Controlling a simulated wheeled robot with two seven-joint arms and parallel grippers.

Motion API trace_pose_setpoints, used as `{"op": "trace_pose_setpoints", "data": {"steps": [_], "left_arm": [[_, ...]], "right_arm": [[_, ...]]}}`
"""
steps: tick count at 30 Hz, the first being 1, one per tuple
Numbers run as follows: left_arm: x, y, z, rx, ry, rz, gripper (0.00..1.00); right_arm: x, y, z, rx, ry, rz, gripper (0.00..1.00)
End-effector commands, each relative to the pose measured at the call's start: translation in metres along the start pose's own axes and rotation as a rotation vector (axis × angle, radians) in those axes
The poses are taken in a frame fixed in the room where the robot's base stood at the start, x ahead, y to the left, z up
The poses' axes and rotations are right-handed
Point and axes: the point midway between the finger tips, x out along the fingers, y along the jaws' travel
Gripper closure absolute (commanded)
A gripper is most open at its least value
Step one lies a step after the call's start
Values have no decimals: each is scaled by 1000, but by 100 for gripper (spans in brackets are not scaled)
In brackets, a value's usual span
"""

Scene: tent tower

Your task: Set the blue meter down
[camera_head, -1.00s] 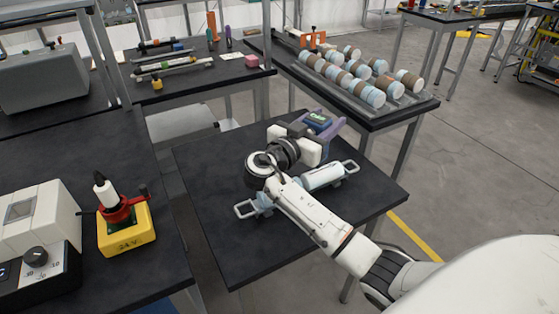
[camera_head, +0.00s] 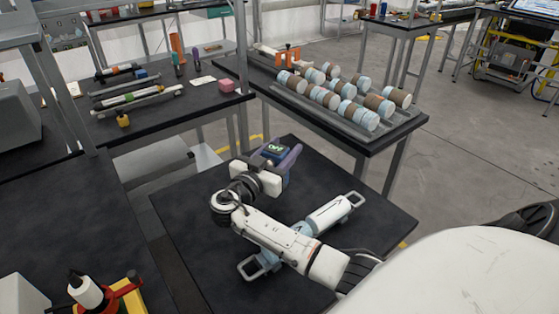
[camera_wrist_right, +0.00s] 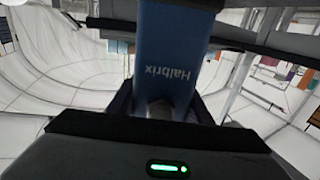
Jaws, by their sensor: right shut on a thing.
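The blue meter (camera_head: 277,150) has a dark face with a lit green display. My right gripper (camera_head: 288,165), with purple fingers, is shut on it and holds it over the back part of the black table (camera_head: 185,215). Whether the meter touches the tabletop cannot be told. In the right wrist view the meter (camera_wrist_right: 170,65) is a blue body marked "Halbrix", between the fingers (camera_wrist_right: 165,108), which are mostly hidden behind the dark gripper housing. My left gripper is not in view.
A white cylinder device with looped end handles (camera_head: 333,212) lies on the same table, partly behind my right arm. A rack of blue, white and brown rolls (camera_head: 345,95) stands on the table behind.

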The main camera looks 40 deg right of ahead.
Motion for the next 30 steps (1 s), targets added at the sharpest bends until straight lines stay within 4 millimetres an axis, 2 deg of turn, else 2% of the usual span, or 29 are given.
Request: {"op": "trace_pose_setpoints", "data": {"steps": [10,23,24,27,30], "left_arm": [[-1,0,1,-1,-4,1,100],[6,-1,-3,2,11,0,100],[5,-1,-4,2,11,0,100],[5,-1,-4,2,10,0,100],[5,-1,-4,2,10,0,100]], "right_arm": [[0,-1,41,1,2,0,85],[0,-1,48,3,1,-1,85],[0,0,48,2,0,-1,52],[0,0,48,1,0,-1,36],[0,0,48,1,0,-1,36]]}}
